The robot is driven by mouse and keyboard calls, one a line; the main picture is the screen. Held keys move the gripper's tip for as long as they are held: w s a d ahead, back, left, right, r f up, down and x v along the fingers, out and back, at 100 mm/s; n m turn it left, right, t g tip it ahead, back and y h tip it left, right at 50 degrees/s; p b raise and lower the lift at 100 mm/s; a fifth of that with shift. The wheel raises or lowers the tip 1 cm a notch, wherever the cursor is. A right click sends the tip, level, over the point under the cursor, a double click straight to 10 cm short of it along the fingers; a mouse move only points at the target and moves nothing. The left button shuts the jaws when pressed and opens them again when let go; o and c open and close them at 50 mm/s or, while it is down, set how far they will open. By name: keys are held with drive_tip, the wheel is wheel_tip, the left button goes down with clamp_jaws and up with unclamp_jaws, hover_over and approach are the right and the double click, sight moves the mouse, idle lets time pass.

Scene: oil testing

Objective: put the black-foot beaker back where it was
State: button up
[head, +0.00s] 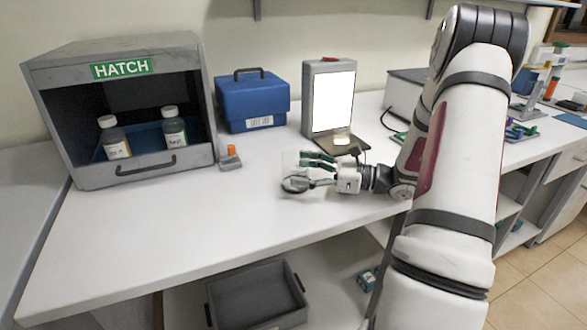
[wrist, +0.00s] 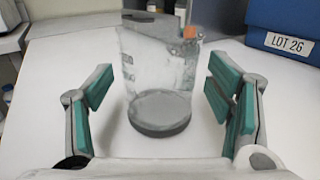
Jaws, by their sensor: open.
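The clear beaker with a dark foot (wrist: 160,110) stands upright on the white counter, between my gripper's fingers in the wrist view. In the head view the beaker (head: 294,183) is faint, with its dark foot showing at the fingertips. My gripper (head: 308,172) is open. In the wrist view its green-padded fingers (wrist: 160,95) are spread on the left and right of the beaker, with a visible gap on each side. Nothing is gripped.
A grey hatch box (head: 190,130) with two bottles stands at left, a small orange-topped block (head: 230,160) beside it. A blue case (head: 252,100) and a lit panel (head: 334,95) stand behind. The white counter (head: 170,230) is clear at front left. A grey bin (head: 257,295) is below.

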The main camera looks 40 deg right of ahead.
drive_tip(key=v, duration=0.9)
idle(0.3)
